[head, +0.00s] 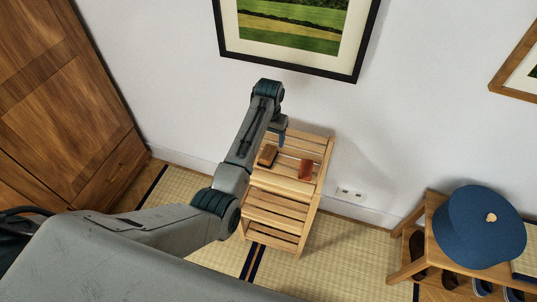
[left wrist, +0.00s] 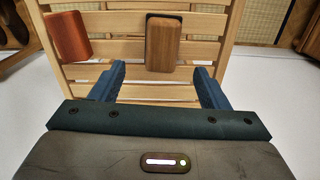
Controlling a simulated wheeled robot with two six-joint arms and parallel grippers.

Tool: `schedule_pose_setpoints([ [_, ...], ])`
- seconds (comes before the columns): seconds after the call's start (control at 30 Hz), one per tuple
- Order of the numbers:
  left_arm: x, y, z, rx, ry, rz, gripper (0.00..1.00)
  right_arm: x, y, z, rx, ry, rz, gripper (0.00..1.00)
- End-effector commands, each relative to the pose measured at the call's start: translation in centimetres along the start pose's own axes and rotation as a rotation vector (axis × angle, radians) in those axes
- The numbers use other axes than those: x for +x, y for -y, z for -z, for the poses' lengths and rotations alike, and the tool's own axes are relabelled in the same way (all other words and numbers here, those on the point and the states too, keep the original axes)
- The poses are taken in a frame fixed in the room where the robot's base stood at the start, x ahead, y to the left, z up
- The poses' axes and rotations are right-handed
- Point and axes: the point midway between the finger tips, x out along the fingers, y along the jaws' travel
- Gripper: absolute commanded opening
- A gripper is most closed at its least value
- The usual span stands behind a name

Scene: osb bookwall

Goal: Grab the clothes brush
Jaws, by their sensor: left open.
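The clothes brush (head: 267,155), a brown wooden block with a dark edge beneath it, lies on top of a slatted wooden stand (head: 255,215). In the left wrist view the brush (left wrist: 163,43) lies just beyond my left gripper (left wrist: 160,72), roughly in line with the gap between its blue fingers. The left gripper is open and empty, and the fingers look apart from the brush. In the head view the left gripper (head: 282,136) is above the stand's back part, mostly hidden by its arm. My right gripper is not in view.
A reddish-orange block (head: 306,169) lies on the same stand beside the brush; it also shows in the left wrist view (left wrist: 69,37). A white wall with a framed picture (head: 297,52) rises behind. A bench with a blue hat (head: 480,230) stands at right, a wooden cabinet (head: 65,105) at left.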

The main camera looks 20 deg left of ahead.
Motion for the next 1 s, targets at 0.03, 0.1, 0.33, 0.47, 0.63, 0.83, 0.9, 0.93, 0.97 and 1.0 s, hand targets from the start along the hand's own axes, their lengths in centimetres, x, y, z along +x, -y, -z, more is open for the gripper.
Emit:
schedule_pose_setpoints([
  [0.03,0.7,0.0,0.0,0.000,0.003,0.000,0.69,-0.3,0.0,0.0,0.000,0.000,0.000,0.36],
  [0.1,1.6,0.0,0.0,0.000,0.002,0.000,0.69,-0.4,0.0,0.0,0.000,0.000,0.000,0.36],
  [0.33,3.3,0.1,-0.1,-0.001,0.002,0.000,0.69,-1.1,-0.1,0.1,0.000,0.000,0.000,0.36],
  [0.47,5.2,0.3,-0.3,-0.001,0.003,0.000,0.69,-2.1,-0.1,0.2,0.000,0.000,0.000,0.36],
  [0.63,7.3,0.3,-0.2,-0.001,0.000,0.000,0.69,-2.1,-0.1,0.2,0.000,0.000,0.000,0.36],
  [0.83,7.7,0.3,-0.2,-0.001,-0.002,0.000,0.69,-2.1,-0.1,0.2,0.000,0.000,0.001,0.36],
  [0.9,7.7,0.3,-0.2,-0.001,-0.002,0.000,0.69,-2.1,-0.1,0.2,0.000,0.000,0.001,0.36],
  [0.93,7.7,0.3,-0.2,-0.001,-0.002,0.000,0.67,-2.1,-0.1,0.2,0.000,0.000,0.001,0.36],
  [0.97,7.7,0.3,-0.2,-0.001,-0.002,0.000,0.61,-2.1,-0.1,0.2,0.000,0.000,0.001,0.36],
  [1.0,7.7,0.3,-0.2,-0.001,-0.002,0.000,0.53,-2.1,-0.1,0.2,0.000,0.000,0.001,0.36],
])
